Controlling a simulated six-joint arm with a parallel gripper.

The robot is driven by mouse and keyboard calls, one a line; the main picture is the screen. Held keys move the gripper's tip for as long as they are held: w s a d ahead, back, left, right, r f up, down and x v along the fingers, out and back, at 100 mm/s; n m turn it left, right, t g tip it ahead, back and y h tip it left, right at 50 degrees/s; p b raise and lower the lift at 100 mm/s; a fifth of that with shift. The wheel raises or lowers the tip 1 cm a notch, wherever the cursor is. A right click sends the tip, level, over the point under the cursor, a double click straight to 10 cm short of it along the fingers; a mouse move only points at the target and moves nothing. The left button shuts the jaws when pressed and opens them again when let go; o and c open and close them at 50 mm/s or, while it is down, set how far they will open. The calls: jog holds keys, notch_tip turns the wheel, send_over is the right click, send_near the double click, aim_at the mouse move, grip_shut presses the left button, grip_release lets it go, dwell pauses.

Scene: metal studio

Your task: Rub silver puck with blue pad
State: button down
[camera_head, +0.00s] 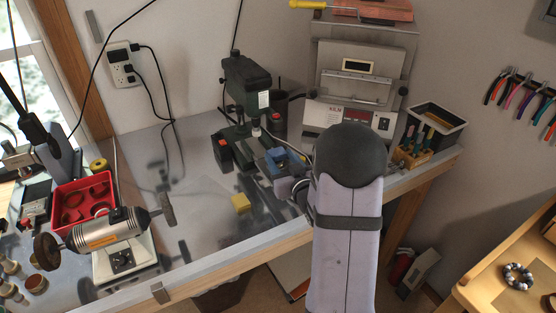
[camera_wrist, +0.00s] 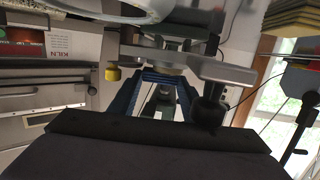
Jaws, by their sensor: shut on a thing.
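In the head view my gripper (camera_head: 280,165) is partly behind my arm, close to the drill press on the bench. Blue shows there, but I cannot separate a blue pad from the fingers. I cannot make out the silver puck clearly in either view.
A drill press (camera_head: 248,85) and a kiln (camera_head: 352,90) stand close around my gripper. A polishing motor (camera_head: 108,230) and a red tray (camera_head: 84,202) are at left. The bench's middle is mostly clear.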

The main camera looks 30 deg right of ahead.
jog(key=shift+w+a, duration=0.15)
jog(key=shift+a, duration=0.75)
jog(key=shift+d, duration=0.15)
jog(key=shift+d+f+b, duration=0.1)
jog(key=shift+d+b, duration=0.2)
jog(key=shift+d, duration=0.5)
jog(key=shift+a, duration=0.95)
jog(key=shift+d, duration=0.2)
jog(key=shift+d, duration=0.75)
